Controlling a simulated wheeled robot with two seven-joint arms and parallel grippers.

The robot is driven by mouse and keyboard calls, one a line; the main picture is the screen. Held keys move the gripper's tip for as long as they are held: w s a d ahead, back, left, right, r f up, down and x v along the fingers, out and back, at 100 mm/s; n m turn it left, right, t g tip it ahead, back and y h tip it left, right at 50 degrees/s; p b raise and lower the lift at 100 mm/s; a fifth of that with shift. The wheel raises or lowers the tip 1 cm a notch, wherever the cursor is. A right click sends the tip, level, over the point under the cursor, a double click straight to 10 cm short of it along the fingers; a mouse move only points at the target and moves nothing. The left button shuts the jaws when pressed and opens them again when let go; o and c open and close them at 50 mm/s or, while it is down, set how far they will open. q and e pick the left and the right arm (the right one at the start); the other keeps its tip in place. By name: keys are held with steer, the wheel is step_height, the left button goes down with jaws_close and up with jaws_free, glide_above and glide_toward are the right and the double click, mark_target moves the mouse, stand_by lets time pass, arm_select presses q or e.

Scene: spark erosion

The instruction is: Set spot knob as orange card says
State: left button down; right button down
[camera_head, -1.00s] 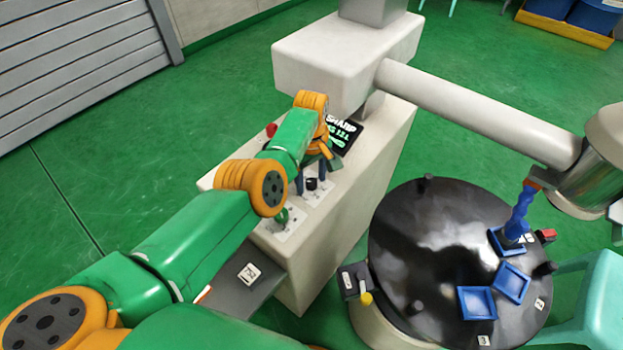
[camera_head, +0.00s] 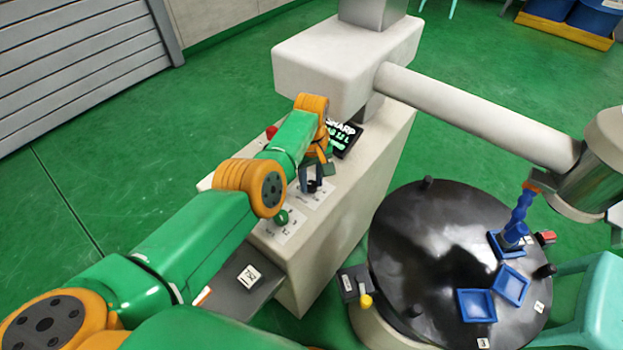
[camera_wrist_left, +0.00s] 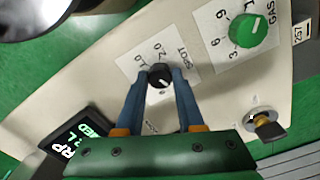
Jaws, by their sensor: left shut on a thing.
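The spot knob is a small black knob (camera_wrist_left: 159,77) on a white plate marked SPOT (camera_wrist_left: 176,54), with 2.0 readable on its scale. My left gripper (camera_wrist_left: 160,82) has one finger on each side of it and is shut on it. In the head view the left gripper (camera_head: 311,181) sits over the machine's panel, with the black knob (camera_head: 313,187) between its fingers. The knob's exact pointer setting is too small to read. I see no orange card in either view. My right gripper is not in view.
Beside the spot plate is a green GAS knob (camera_wrist_left: 254,31). A key switch (camera_wrist_left: 266,126) and a dark display (camera_wrist_left: 76,143) flank my gripper. A round black table (camera_head: 400,250) with blue trays stands to the right, under the machine's thick horizontal arm (camera_head: 480,112).

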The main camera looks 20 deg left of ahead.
arm_select(q)
steer(key=m, duration=0.3)
steer(key=shift+m, duration=0.3)
steer(key=m, duration=0.4)
steer(key=shift+m, duration=0.3)
steer(key=m, duration=0.4)
steer(key=shift+p, duration=0.3)
steer(key=m, duration=0.8)
steer(key=shift+m, duration=0.3)
steer(key=m, duration=0.4)
steer(key=shift+m, duration=0.3)
steer(key=m, duration=0.4)
steer(key=shift+m, duration=2.1)
